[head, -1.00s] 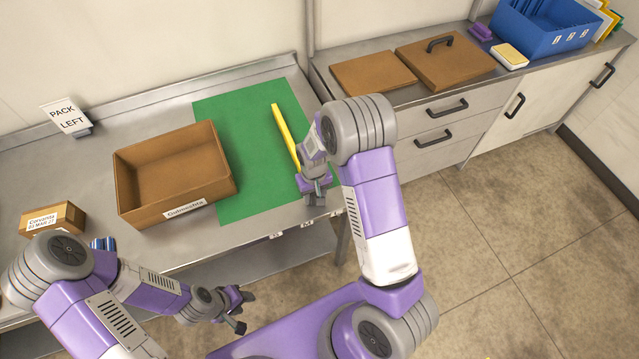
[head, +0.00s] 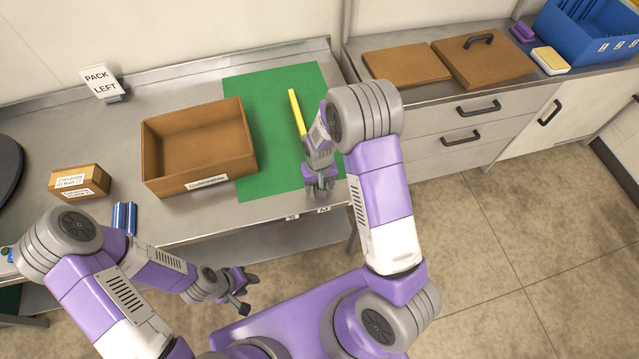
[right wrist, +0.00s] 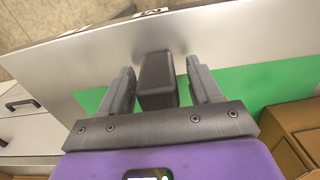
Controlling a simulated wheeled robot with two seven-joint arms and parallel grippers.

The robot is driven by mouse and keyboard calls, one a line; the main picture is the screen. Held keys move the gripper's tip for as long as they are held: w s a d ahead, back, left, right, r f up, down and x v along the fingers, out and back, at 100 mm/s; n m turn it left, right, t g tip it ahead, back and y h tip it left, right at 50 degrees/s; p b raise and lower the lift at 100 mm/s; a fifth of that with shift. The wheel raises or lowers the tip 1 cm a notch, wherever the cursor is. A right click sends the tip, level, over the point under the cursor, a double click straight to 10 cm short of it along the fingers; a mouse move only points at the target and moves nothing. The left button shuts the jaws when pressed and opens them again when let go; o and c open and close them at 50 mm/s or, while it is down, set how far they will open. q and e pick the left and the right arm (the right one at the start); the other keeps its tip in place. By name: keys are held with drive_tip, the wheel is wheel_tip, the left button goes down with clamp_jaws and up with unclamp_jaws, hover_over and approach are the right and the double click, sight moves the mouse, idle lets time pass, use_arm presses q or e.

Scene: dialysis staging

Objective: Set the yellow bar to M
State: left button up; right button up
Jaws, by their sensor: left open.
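The yellow bar (head: 297,113) lies lengthwise across the green mat (head: 255,100), right of its middle. Its near end is hidden behind my right arm. My right gripper (head: 320,192) is over the mat's front edge, just behind a small M label (head: 323,209) on the table edge. In the right wrist view, its open fingers (right wrist: 160,75) stand either side of a dark block (right wrist: 157,82), with narrow gaps. Whether the block joins the bar is hidden. The label (right wrist: 150,12) lies straight beyond it. My left gripper (head: 247,294) is open and empty, in front of the table.
An open brown box (head: 165,186) stands left, overlapping the mat. A small labelled carton (head: 80,181), blue items (head: 124,217) and a PACK LEFT sign (head: 101,82) are farther left. Another label (head: 292,216) is on the table edge. Brown lids (head: 405,63) lie on the right counter.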

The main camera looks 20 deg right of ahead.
wheel_tip(320, 180, up, 8)
drive_tip(key=shift+f+p, duration=0.2)
drive_tip(key=shift+p, duration=0.4)
use_arm(q)
drive_tip(key=shift+r, duration=0.6)
drive_tip(key=shift+s, duration=0.1)
use_arm(e)
drive_tip(key=shift+s+f, duration=0.1)
